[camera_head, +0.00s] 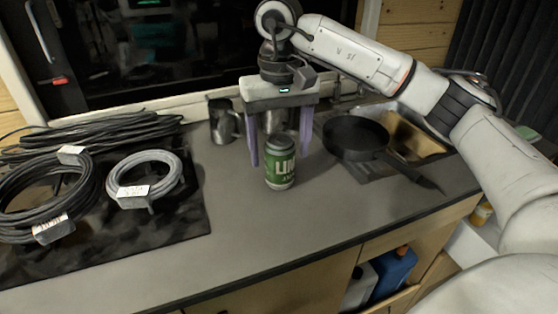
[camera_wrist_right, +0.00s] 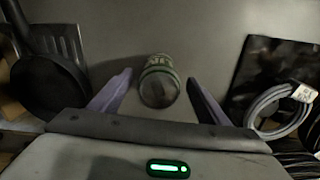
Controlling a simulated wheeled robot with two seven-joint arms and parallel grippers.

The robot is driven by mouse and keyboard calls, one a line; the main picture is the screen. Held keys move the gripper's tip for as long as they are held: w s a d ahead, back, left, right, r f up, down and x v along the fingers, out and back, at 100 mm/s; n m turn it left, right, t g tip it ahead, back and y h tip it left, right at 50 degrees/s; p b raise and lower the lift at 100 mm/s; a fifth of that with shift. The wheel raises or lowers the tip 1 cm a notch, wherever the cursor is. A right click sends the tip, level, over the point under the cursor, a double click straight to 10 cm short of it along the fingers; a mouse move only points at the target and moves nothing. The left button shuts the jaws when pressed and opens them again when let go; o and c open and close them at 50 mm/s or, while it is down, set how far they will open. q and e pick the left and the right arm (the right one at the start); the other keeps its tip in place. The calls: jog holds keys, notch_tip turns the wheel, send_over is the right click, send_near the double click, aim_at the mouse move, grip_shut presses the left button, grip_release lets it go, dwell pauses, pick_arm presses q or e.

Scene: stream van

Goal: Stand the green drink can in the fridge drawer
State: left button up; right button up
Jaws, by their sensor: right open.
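The green drink can (camera_head: 280,165) stands upright on the grey counter, in front of the metal mug. My right gripper (camera_head: 279,158) is open above and just behind the can, its two purple fingers pointing down. In the right wrist view the can (camera_wrist_right: 158,82) shows between and a little beyond the open fingertips (camera_wrist_right: 160,88), with no visible contact. I cannot make out a fridge drawer. My left gripper is not in view.
A black pan (camera_head: 356,138) lies right of the can by the sink (camera_head: 412,140). Coiled cables (camera_head: 145,174) lie on a black mat (camera_head: 180,222) at the left. A metal mug (camera_head: 222,121) stands at the back. The front counter (camera_head: 250,235) is clear.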

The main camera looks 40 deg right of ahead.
aim_at(280, 166)
notch_tip(280, 166, down, 5)
jog(key=shift+f+p, duration=0.1)
jog(key=shift+p, duration=0.2)
jog(key=c, duration=1.5)
